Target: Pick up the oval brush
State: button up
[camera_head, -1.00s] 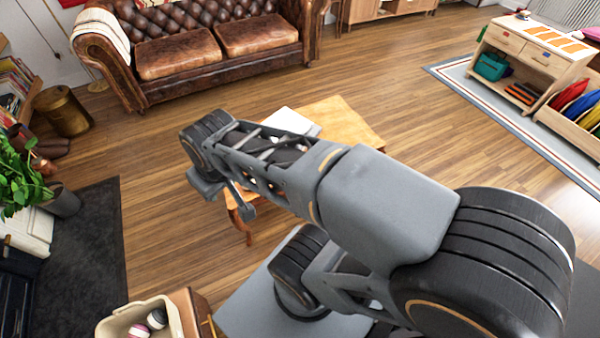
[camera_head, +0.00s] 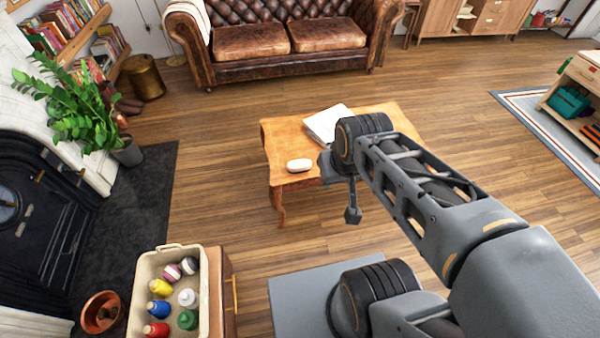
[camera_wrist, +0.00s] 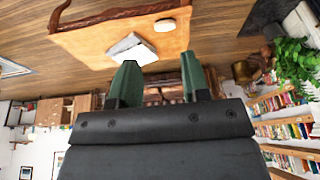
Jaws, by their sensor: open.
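A small white oval object with a brownish lower edge, which looks like the oval brush (camera_head: 299,165), lies on the near left part of the wooden table (camera_head: 285,140). It also shows in the wrist view (camera_wrist: 165,25), near the table's edge. My gripper (camera_wrist: 158,70) has its two green fingers spread with nothing between them. It is apart from the brush. In the head view my arm lies to the right of the brush, and the gripper's fingers cannot be made out there.
A white open book or papers (camera_head: 327,124) lies on the table behind the brush, partly behind my arm. A crate of colored bottles (camera_head: 140,290) stands at lower left. A leather sofa (camera_head: 290,65) is beyond the table. Wooden floor lies clear left of the table.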

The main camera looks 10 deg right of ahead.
aim_at(302, 165)
jog(key=z, duration=0.05)
jog(key=i, duration=0.45)
jog(key=z, duration=1.35)
jog(key=i, duration=0.75)
jog(key=u, duration=2.85)
